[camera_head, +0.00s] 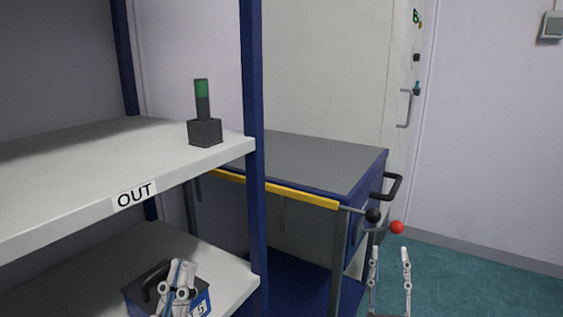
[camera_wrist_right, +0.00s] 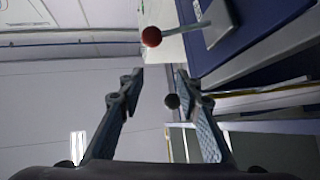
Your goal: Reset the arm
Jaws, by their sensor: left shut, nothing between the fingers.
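My left gripper (camera_head: 182,263) is shut and empty, in front of a dark blue case on the lower shelf. My right gripper (camera_head: 389,249) has its two fingers apart with nothing between them, right of the blue cart (camera_head: 318,158) and below its red ball knob (camera_head: 397,227). In the right wrist view the right gripper (camera_wrist_right: 160,75) is also open. The red knob (camera_wrist_right: 151,37) is beyond its fingertips, and a black ball knob (camera_wrist_right: 172,101) appears between its fingers, farther back. The black knob (camera_head: 373,215) also shows in the head view.
The blue case (camera_head: 136,295) is partly hidden. A pale cabinet (camera_head: 330,75) stands behind the cart. Green floor (camera_head: 480,280) is open at right.

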